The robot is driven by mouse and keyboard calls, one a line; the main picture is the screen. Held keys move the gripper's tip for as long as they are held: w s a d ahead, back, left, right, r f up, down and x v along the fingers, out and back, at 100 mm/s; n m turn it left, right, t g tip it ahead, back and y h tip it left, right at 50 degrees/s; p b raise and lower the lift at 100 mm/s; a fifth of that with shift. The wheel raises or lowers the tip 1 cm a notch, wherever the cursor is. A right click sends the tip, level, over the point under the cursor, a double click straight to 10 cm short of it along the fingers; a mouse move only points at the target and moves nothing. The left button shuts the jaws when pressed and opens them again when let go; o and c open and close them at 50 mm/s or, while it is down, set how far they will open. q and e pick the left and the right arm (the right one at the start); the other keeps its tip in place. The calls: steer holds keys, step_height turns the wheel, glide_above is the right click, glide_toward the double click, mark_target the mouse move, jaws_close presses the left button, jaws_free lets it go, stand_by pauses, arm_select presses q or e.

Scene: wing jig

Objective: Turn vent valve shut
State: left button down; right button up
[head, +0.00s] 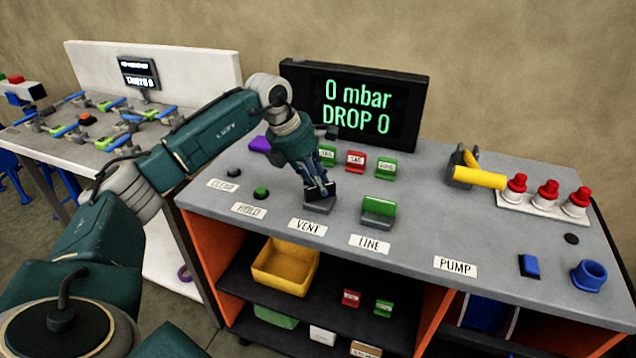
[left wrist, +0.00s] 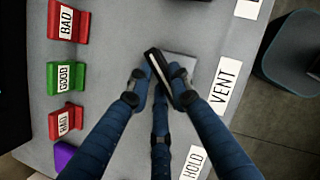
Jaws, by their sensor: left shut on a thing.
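The vent valve is a small grey base (head: 319,207) behind the VENT label (head: 307,227) on the grey bench top. A dark handle on it is mostly hidden by my fingers in the head view. The left wrist view shows the black handle (left wrist: 158,62) with a pale edge, lying slantwise over the grey base (left wrist: 181,64). My left gripper (head: 320,190) reaches down from above and is shut on this handle; its blue fingers (left wrist: 160,88) meet around it. The display (head: 355,108) reads 0 mbar, DROP 0. My right gripper is not in view.
The line valve (head: 378,210) with its green handle stands just right of the vent valve. Red and green labelled blocks (head: 355,160) stand behind. A yellow-handled tool (head: 478,177), red-topped fittings (head: 547,192) and a blue cup (head: 589,275) are farther right.

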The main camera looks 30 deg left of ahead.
arm_select(q)
steer(key=m, duration=0.1)
steer(key=m+g+h, duration=0.1)
steer(key=m, duration=0.1)
steer(key=shift+w+r+m, duration=0.15)
steer(key=shift+w+m, duration=0.05)
steer(key=shift+m, duration=0.1)
steer(key=shift+m+g+h+p, duration=0.4)
steer(key=shift+m+g, duration=0.4)
steer(key=shift+m, duration=1.5)
steer(key=shift+d, duration=0.1)
steer(key=c, duration=1.6)
jaws_free()
steer(key=shift+o, duration=0.2)
steer(key=v, duration=1.2)
steer(key=shift+w, duration=0.1)
